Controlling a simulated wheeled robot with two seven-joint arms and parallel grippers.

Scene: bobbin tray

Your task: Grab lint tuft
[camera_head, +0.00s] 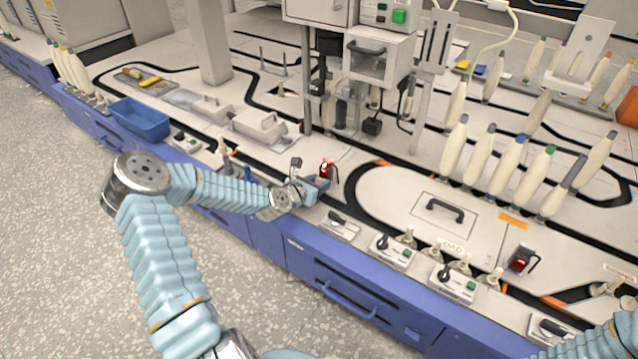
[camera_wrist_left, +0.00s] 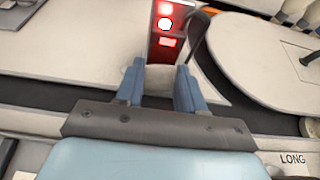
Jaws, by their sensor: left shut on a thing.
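My left gripper (camera_head: 318,184) is at the front part of the machine top, just in front of a red-lit switch box. In the left wrist view its two blue fingers (camera_wrist_left: 158,88) are closed on a small off-white lump, the lint tuft (camera_wrist_left: 159,76). The tuft fills the gap between the fingertips, and its lower part is hidden. I cannot make out the tuft in the head view. My right gripper is out of view; only a piece of my right arm shows at the lower right.
The red-lit switch box (camera_head: 326,169) stands close beyond the fingers; it also shows in the left wrist view (camera_wrist_left: 166,30). A black track (camera_head: 350,185) curves beside it. A blue bin (camera_head: 140,118) sits at the left front edge. Several bobbins stand at the right.

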